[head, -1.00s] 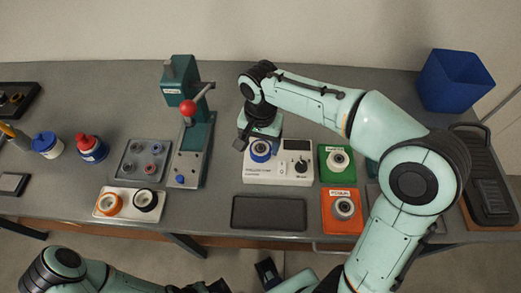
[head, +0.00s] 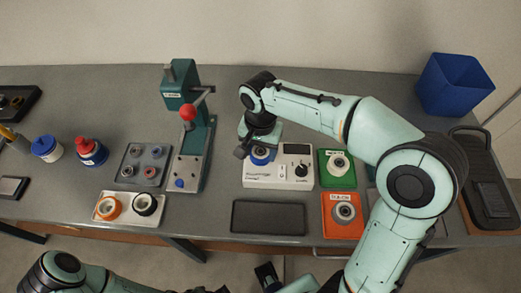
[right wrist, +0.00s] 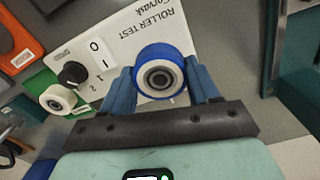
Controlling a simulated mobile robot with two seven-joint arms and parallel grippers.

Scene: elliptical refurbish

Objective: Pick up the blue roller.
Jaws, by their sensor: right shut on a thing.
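The blue roller (head: 261,156), a blue ring with a white and grey hub, shows at the left end of the white roller tester (head: 262,181). In the right wrist view, the blue roller (right wrist: 160,55) sits between the two blue fingers of my right gripper (right wrist: 160,82), which is shut on it. In the head view, my right gripper (head: 258,148) is at the roller and partly covers it. I cannot tell whether the roller still touches the tester. My left arm shows at the bottom left; its gripper is not clearly in view.
A green press (head: 194,140) with a red knob stands to the left. Green (head: 324,178) and orange (head: 330,228) trays, each with a roller, lie to the right of the tester. A dark flat tray (head: 268,216) lies in front. A blue bin (head: 452,84) stands at the back right.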

